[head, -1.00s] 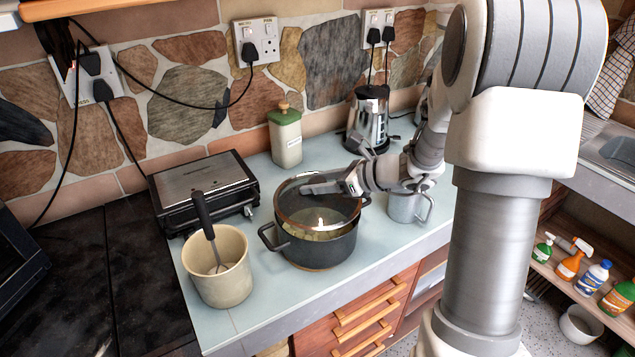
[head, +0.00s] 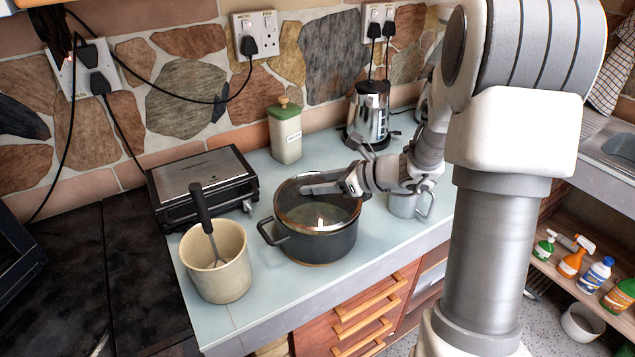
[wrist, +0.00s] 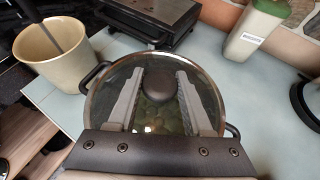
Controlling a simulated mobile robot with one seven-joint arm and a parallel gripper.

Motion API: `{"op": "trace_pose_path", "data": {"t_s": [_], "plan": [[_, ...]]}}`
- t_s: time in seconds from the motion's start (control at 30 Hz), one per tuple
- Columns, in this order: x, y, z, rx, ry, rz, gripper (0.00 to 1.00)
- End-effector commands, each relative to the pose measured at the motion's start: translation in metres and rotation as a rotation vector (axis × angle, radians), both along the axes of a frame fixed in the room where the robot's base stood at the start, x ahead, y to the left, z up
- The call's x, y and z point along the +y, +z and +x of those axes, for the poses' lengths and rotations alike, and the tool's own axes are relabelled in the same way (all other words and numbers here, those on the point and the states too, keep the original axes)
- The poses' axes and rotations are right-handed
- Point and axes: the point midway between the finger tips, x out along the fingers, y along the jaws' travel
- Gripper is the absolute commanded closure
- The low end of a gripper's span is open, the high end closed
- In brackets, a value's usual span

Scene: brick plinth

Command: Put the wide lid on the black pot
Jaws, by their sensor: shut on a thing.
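The black pot (head: 322,246) stands on the worktop, with a side handle showing at its left. The wide lid (head: 293,213) is clear glass with a brownish rim and lies over the pot's mouth, roughly level. Its rim looks at or very near the pot's rim; I cannot tell whether it is fully seated. My gripper (head: 318,188) reaches in from the right and is shut on the lid. In the wrist view the lid's dark round knob (wrist: 157,87) lies between the two fingers of my gripper (wrist: 158,76). Pale contents show through the glass.
A cream crock (head: 222,278) with a utensil stands left of the pot. A black grill (head: 203,180) is behind left. A green-topped canister (head: 285,135) and a metal kettle (head: 369,118) stand by the wall. A metal mug (head: 405,203) is close right, below my arm.

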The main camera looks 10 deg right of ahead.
Motion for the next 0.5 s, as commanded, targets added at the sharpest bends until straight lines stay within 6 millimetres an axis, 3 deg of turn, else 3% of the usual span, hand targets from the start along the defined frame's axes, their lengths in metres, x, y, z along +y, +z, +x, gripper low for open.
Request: {"op": "trace_pose_path", "data": {"t_s": [0.5], "plan": [[0.0001, -0.0078, 0.0004, -0.002, 0.0, 0.001, 1.0]]}}
